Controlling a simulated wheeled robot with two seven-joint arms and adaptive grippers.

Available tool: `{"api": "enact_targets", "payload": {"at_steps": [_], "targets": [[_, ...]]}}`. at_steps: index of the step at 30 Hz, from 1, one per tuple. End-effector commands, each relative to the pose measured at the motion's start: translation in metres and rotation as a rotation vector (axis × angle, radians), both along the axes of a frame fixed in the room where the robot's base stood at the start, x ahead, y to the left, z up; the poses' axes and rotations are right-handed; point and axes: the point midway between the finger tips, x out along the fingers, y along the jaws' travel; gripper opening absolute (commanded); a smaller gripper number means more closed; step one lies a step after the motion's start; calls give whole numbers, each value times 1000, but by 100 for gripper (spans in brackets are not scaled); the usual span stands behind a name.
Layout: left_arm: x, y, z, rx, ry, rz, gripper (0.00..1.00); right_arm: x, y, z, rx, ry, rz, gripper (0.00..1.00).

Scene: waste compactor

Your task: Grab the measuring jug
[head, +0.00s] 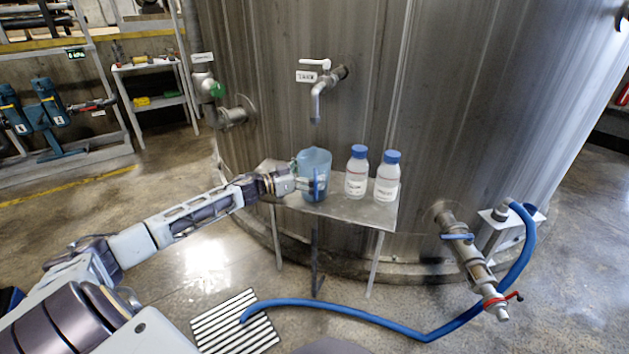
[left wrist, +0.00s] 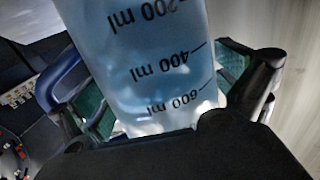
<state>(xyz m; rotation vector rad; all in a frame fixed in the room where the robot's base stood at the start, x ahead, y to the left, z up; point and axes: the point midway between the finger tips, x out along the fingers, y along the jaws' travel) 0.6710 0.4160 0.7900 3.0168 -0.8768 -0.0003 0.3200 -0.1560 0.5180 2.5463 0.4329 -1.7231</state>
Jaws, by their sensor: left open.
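The measuring jug (head: 315,163) is translucent blue and stands upright on a small metal table (head: 350,207) against the tank. My left gripper (head: 303,184) is at the jug's left front side in the head view. In the left wrist view the jug (left wrist: 150,60) lies between the two fingers of the open left gripper (left wrist: 165,100), with its ml markings upside down. The jug's blue handle (left wrist: 58,80) shows beside the left finger. I cannot tell whether either finger touches the jug. My right gripper is not in view.
Two white bottles with blue caps, one nearer the jug (head: 357,172) and one further right (head: 387,177), stand on the same table. A tap (head: 318,90) hangs from the tank above. A blue hose (head: 400,329) runs along the floor to a valve (head: 475,262).

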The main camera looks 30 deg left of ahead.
Motion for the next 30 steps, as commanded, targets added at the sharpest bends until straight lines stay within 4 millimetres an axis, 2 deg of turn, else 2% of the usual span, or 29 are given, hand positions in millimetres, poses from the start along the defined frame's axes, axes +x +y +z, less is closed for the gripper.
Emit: {"api": "enact_targets", "payload": {"at_steps": [5, 6, 21, 30], "targets": [[0, 0, 0, 0, 0, 0, 100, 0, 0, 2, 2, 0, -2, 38], [0, 0, 0, 0, 0, 0, 97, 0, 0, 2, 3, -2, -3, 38], [0, 0, 3, -1, -4, 0, 33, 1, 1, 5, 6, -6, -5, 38], [0, 0, 5, -1, -4, 0, 32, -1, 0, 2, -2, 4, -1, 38]]}}
